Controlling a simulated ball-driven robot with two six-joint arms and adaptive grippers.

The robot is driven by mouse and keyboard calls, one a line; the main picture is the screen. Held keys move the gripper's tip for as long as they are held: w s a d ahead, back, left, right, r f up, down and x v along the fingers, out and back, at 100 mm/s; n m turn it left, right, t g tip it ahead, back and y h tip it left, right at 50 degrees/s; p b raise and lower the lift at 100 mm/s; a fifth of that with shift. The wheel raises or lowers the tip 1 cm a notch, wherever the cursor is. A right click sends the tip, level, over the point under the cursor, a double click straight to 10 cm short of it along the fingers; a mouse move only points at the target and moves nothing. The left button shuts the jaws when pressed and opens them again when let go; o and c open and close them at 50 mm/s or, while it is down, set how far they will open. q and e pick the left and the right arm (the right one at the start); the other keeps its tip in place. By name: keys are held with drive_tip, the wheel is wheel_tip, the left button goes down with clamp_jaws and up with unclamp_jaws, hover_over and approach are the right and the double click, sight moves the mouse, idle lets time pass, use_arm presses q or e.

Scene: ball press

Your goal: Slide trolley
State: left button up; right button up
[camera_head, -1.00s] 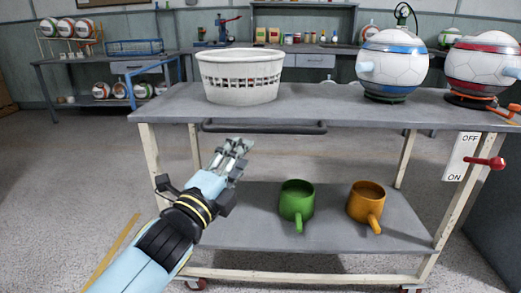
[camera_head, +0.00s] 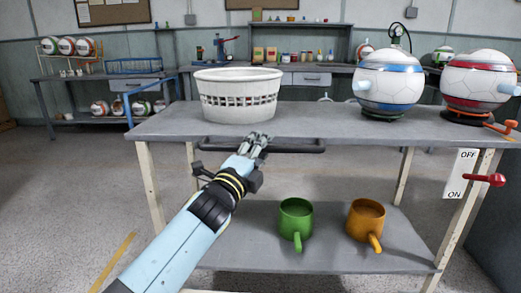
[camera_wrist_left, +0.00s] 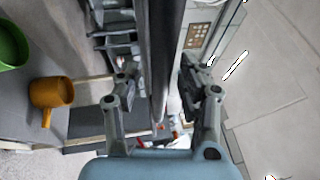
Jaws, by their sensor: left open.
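The trolley (camera_head: 330,118) stands ahead of me, with a grey top, a lower shelf and cream legs. Its dark handle bar (camera_head: 305,147) runs along the near edge of the top. My left gripper (camera_head: 257,139) is at the left-middle part of the handle and overlaps it in the head view. In the left wrist view the dark bar (camera_wrist_left: 162,45) runs between the two open fingers, with a finger on either side. I cannot tell whether either finger touches it. My right gripper is not in view.
On the trolley top are a white basket (camera_head: 238,105) and two ball-shaped machines, one blue-banded (camera_head: 390,85) and one red-banded (camera_head: 478,85). A green mug (camera_head: 296,217) and an orange mug (camera_head: 366,220) stand on the lower shelf. A red lever (camera_head: 487,180) is at right. Floor at left is clear.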

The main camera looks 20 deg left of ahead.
use_arm(q)
clamp_jaws()
drive_tip(key=shift+f, duration=0.1)
idle(0.3)
